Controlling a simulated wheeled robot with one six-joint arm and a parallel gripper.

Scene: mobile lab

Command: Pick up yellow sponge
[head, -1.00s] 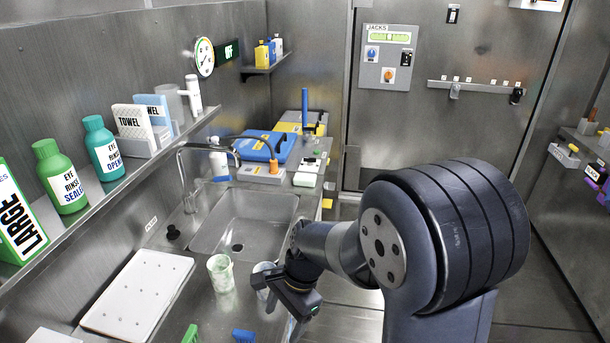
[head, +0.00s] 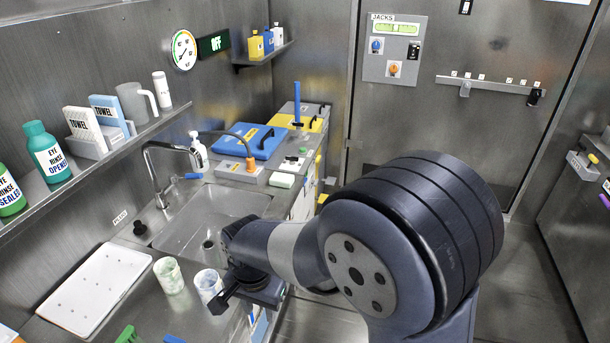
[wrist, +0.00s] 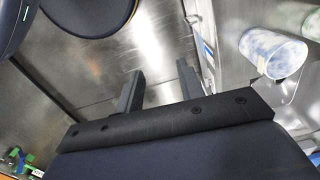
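I cannot make out a clearly yellow sponge. A small pale block (head: 282,180), possibly a sponge, lies on the counter just right of the sink. My gripper (head: 232,298) is low at the counter's front edge, right of two speckled cups and well short of that block. In the wrist view its two fingers (wrist: 158,76) stand apart with nothing between them.
Two speckled cups (head: 168,275) (head: 209,285) stand close to my gripper; one shows in the wrist view (wrist: 272,52). The sink (head: 210,220) has a curved tap (head: 150,165). A blue case (head: 249,141) lies behind. Open floor (head: 530,290) is at right.

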